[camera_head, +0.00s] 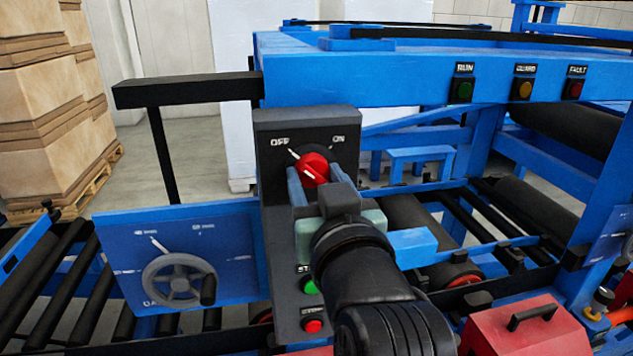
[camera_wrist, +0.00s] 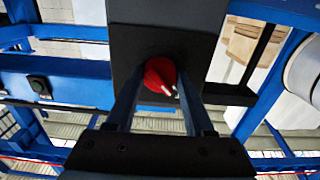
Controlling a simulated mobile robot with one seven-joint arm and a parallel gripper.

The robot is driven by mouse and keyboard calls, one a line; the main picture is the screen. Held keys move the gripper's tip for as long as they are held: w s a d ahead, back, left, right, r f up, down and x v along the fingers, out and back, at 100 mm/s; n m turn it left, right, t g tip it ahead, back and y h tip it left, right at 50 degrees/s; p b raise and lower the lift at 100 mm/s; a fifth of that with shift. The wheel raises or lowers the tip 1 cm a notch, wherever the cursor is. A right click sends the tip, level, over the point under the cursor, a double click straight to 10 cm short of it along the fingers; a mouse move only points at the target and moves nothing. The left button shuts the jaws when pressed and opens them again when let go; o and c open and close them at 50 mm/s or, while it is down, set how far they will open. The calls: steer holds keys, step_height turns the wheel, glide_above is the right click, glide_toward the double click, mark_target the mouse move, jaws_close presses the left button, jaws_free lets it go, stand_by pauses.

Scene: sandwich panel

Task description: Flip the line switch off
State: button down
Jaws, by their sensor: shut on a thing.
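The line switch is a red rotary knob (camera_head: 314,169) on a dark upright panel (camera_head: 275,135), with OFF printed at its upper left and ON at its upper right. A white pointer line at the knob's upper left points toward OFF. My gripper (camera_head: 316,188) is at the knob from the front, with a finger on each side of it. In the wrist view the red knob (camera_wrist: 160,76) sits between the two finger ends of my gripper (camera_wrist: 159,92). The fingers are closed on it. My wrist hides part of the panel below the knob.
Green (camera_head: 310,287) and red (camera_head: 313,326) push buttons sit lower on the same panel, close to my wrist. A handwheel (camera_head: 180,280) on a blue plate is at the left. A blue beam with RUN and FAULT lamps crosses above. Rollers lie on both sides.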

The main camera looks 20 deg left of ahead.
steer(key=shift+f, duration=0.1)
steer(key=shift+c, duration=1.4)
jaws_free()
steer(key=shift+d, duration=0.1)
